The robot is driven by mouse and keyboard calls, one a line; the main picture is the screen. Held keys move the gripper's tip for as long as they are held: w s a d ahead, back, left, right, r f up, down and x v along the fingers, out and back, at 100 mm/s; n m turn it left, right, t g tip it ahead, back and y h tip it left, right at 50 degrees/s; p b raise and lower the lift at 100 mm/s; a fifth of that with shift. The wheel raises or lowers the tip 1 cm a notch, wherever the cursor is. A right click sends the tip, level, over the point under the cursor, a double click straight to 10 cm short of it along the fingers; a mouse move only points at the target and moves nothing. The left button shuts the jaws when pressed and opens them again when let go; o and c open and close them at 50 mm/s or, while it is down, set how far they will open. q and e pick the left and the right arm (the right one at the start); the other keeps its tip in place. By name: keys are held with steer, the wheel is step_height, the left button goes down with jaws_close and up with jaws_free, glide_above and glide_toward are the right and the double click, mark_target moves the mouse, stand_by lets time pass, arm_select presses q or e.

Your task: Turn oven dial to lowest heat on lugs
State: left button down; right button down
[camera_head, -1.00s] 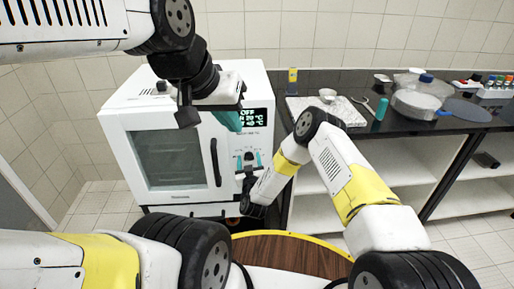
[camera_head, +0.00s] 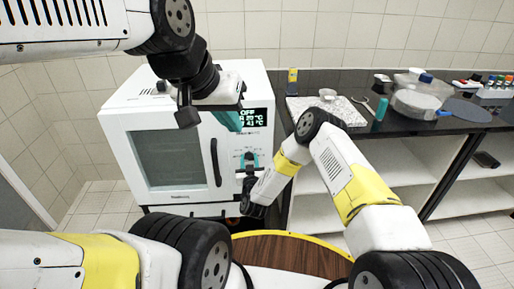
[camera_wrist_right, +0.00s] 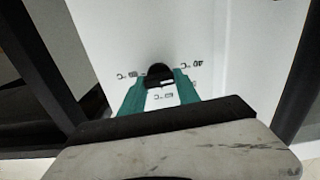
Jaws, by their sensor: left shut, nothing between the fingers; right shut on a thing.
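The white oven (camera_head: 172,120) stands on the left with its door closed. Its black dial (camera_wrist_right: 160,74) sits on the front panel right of the door handle, with printed °C marks around it in the right wrist view. My right gripper (camera_head: 249,158) is shut on the dial, one teal finger on each side; the dial is partly hidden in the head view. My left gripper (camera_head: 228,121) is shut and empty, hanging in front of the oven's upper front, left of the display (camera_head: 252,118). The display reads OFF above two temperature lines.
A black counter (camera_head: 345,84) on the right carries a marble slab (camera_head: 328,110), a teal-green bottle (camera_head: 381,109), a clear container (camera_head: 415,102) and other lab items. White shelves are below. A round wooden-topped surface (camera_head: 290,255) is at the bottom.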

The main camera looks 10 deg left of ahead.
steer(key=m, duration=0.5)
steer(key=shift+d, duration=0.15)
steer(key=m, duration=0.4)
steer(key=shift+d+m, duration=0.1)
steer(key=shift+m, duration=0.3)
steer(key=m, duration=0.4)
steer(key=shift+f+m, duration=0.15)
steer(key=shift+m, duration=0.15)
steer(key=shift+f+m, duration=0.1)
steer(key=shift+m, duration=1.8)
steer(key=c, duration=0.9)
jaws_free()
